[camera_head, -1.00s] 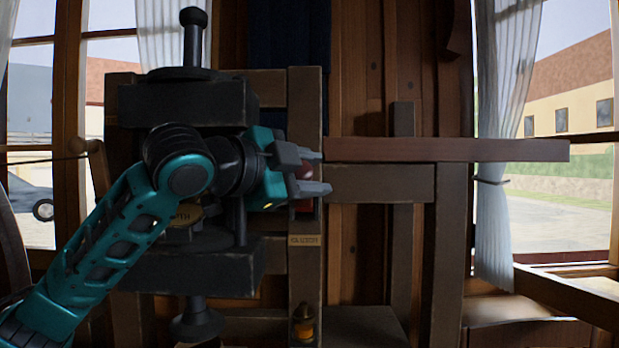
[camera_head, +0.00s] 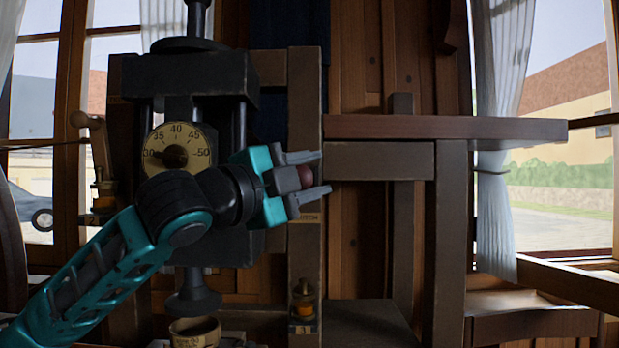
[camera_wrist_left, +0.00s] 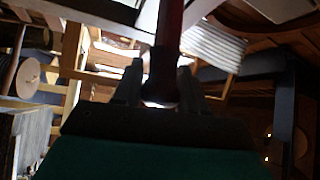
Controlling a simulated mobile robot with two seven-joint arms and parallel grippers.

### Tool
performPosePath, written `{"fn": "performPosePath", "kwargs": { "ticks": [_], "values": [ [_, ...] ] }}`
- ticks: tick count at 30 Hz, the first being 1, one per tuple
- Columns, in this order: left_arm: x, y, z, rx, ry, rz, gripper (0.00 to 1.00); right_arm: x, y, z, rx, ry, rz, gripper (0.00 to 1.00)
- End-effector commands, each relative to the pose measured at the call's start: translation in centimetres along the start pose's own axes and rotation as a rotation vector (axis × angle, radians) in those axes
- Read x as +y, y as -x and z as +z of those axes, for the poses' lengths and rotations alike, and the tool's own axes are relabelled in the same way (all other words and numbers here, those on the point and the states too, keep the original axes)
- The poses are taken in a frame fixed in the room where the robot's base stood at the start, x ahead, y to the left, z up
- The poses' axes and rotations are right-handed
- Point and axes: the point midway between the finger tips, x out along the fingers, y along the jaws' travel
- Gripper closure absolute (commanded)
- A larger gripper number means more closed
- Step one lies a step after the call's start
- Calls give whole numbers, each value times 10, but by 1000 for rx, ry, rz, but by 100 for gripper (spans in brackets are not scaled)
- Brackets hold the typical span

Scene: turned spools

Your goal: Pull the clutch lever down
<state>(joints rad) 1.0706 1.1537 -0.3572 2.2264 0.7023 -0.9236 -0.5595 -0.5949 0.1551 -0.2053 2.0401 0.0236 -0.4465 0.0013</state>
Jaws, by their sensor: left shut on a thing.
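My left gripper (camera_head: 318,174) is shut on the dark red knob of the clutch lever (camera_head: 305,176), beside the wooden post right of the black machine. The knob sits between the two grey fingers; the rest of the lever is hidden in the head view. In the left wrist view a dark red bar, seemingly the lever (camera_wrist_left: 168,40), runs up from between the fingers of my left gripper (camera_wrist_left: 160,88). My right gripper is not in view.
The black machine (camera_head: 225,75) with a round numbered dial (camera_head: 178,136) stands behind my left arm. A wooden post (camera_head: 305,110) carries a small label below the gripper. A reddish shelf (camera_head: 450,128) extends right. A small brass fitting (camera_head: 303,295) is low on the post.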

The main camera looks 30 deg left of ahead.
Motion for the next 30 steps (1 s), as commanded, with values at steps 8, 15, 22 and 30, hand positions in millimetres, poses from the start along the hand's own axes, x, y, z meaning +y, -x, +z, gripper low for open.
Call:
{"fn": "performPosePath", "kwargs": {
  "ticks": [8,15,22,30],
  "values": [
    [6,0,-1,1,-6,13,45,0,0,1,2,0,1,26],
    [4,0,0,0,-3,10,37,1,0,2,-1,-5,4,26],
    [4,8,1,-3,-4,7,37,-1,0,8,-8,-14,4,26],
    [6,47,2,-5,-9,9,37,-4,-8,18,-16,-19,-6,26]
  ]
}}
